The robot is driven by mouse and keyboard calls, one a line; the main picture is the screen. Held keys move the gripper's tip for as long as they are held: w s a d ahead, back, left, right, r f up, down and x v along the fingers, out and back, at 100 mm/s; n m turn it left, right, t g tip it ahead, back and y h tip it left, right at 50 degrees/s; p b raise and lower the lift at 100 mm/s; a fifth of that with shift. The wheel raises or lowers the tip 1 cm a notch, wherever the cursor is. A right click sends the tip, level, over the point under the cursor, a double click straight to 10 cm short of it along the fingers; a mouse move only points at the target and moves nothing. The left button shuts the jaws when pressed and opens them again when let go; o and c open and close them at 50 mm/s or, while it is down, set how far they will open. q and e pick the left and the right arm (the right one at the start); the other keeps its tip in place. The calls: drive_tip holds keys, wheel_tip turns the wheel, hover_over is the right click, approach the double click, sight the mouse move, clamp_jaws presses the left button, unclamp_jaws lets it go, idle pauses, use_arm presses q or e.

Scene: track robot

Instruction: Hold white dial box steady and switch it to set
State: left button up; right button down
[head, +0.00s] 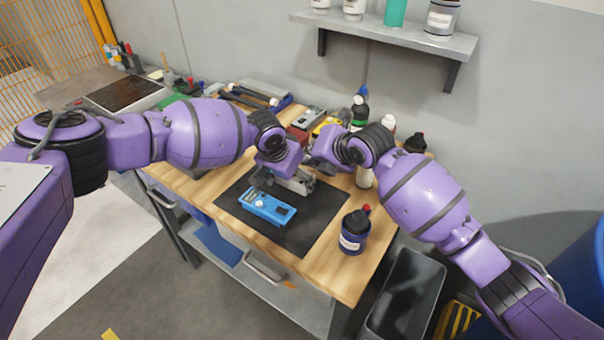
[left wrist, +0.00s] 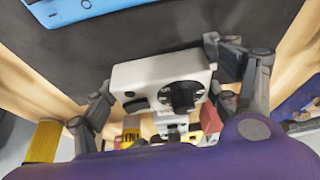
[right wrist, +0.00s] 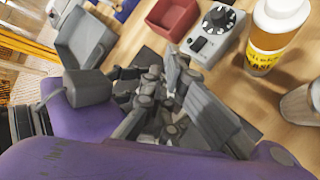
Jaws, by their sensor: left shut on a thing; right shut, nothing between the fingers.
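The white dial box (left wrist: 145,76) has a round black dial and a small dark switch; it sits between the fingers of my left gripper (left wrist: 165,72). In the head view the box (head: 298,185) shows only partly, over the black mat's far part, with my left gripper (head: 282,177) shut on it. I cannot tell whether it touches the mat. My right gripper (right wrist: 165,110) is shut and empty. In the head view it is largely hidden behind its own wrist, close to the left gripper.
A blue box (head: 268,206) lies on the black mat (head: 290,238). A dark jar (head: 354,232) stands right of it. Another pale box with a dial (right wrist: 213,35) lies on the wood beside a red bin (right wrist: 174,17) and a yellow-labelled bottle (right wrist: 272,38). Tools crowd the table's back.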

wheel_tip(320, 180, up, 3)
drive_tip(key=shift+s+d, duration=0.1)
drive_tip(key=shift+d, duration=0.05)
idle(0.3)
use_arm(q)
drive_tip(key=o, duration=1.6)
drive_tip(key=shift+c, duration=0.2)
